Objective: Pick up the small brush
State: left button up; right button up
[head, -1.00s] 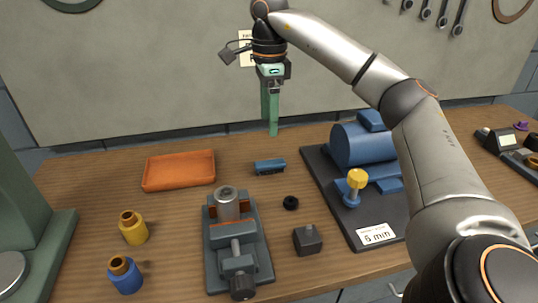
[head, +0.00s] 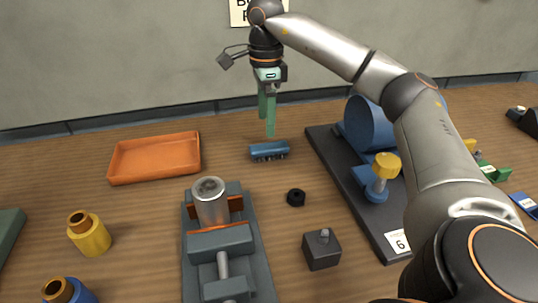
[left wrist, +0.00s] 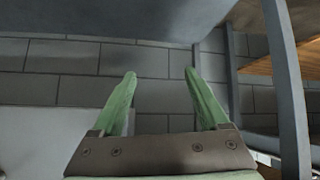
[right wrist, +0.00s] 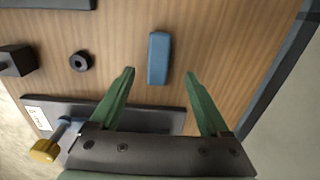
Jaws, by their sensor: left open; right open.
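The small brush (head: 269,151) has a blue back and dark bristles below. It lies on the wooden bench between the orange tray and the dark base plate. My right gripper (head: 267,130) has green fingers that point down above and just behind the brush, apart from it. In the right wrist view the brush (right wrist: 159,58) lies beyond the open fingertips (right wrist: 160,72), in line with the gap between them. My left gripper (left wrist: 160,73) is open and empty, facing a grey block wall below the bench. It does not show in the head view.
An orange tray (head: 155,180) lies left of the brush. A vise (head: 222,243) holding a metal cylinder, a black ring (head: 296,197) and a dark block (head: 321,250) are nearer. A blue machine with a yellow knob (head: 386,165) stands right. Bench around the brush is clear.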

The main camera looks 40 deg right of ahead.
aim_at(269, 146)
jog(key=f, duration=0.4)
jog(key=f+b, duration=0.1)
jog(key=f, duration=0.2)
jog(key=shift+s+d+f, duration=0.1)
jog(key=shift+s+d, duration=0.1)
jog(key=shift+s, duration=0.1)
jog(key=shift+c, duration=0.3)
grip_shut()
